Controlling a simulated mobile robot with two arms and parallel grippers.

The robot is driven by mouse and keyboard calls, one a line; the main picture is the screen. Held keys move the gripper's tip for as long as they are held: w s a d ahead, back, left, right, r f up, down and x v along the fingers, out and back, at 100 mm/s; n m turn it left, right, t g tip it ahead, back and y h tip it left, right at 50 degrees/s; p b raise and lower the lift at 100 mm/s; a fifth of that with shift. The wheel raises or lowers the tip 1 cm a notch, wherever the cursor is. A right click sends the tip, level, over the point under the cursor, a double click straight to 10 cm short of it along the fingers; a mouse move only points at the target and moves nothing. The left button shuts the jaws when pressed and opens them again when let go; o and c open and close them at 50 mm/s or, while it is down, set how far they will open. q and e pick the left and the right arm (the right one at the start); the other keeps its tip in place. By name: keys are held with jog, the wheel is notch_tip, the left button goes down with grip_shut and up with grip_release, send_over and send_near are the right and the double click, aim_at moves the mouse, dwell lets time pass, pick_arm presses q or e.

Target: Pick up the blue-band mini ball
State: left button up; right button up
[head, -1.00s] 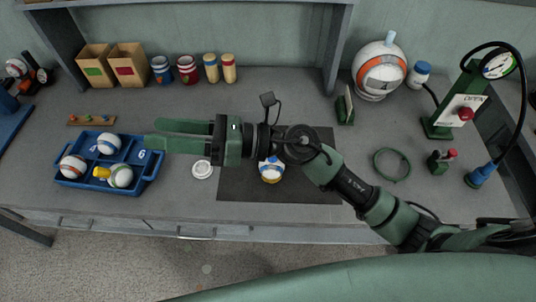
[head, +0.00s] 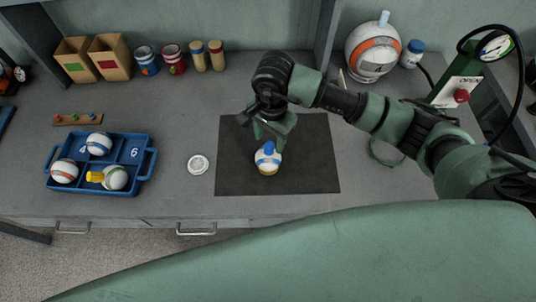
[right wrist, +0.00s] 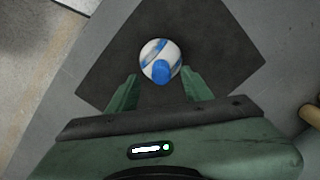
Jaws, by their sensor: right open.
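The blue-band mini ball (head: 268,160) is white with a blue band and a blue stub on top. It sits on the dark mat (head: 310,175), on what looks like a yellowish base. In the right wrist view the ball (right wrist: 156,53) lies just ahead of the fingertips, centred between them. My right gripper (head: 270,140) points down over the ball and is open; its fingers also show in the right wrist view (right wrist: 160,82). I cannot tell the exact height gap. My left gripper is not in view.
A blue tray (head: 147,168) with several mini balls stands at the left. A white disc (head: 198,164) lies between tray and mat. A large orange-band ball (head: 373,52) and a green press stand (head: 450,88) are at the right. The mat around the ball is clear.

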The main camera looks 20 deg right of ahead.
aim_at(269, 144)
notch_tip(269, 144, down, 4)
jog(key=shift+w+r+p, duration=0.15)
jog(key=shift+p, duration=0.7)
jog(key=shift+f, duration=0.3)
grip_shut()
dwell(0.5)
